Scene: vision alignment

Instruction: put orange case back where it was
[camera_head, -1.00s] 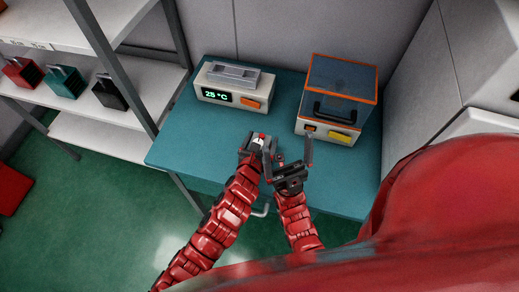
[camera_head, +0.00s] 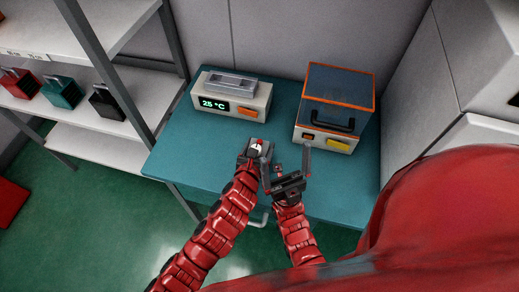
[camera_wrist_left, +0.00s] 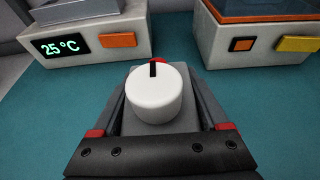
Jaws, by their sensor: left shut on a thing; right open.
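No separate orange case can be made out. The nearest match is a dark see-through box with orange edges (camera_head: 338,82) and a black handle, on the right-hand white device (camera_head: 318,140). My left gripper (camera_head: 256,149) is shut on a grey piece with a white round knob (camera_wrist_left: 155,95), just in front of the devices. The knob's black mark faces the far side in the left wrist view. My right gripper (camera_head: 287,168) is open, its fingers spread and empty, just right of my left gripper and in front of the right-hand device.
A white device reading 25 °C (camera_head: 232,97), with an orange button, stands at the left on the teal table (camera_head: 190,145). Shelves at the left hold a red case (camera_head: 20,86), a teal case (camera_head: 62,94) and a black case (camera_head: 106,102). Walls close off the back and right.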

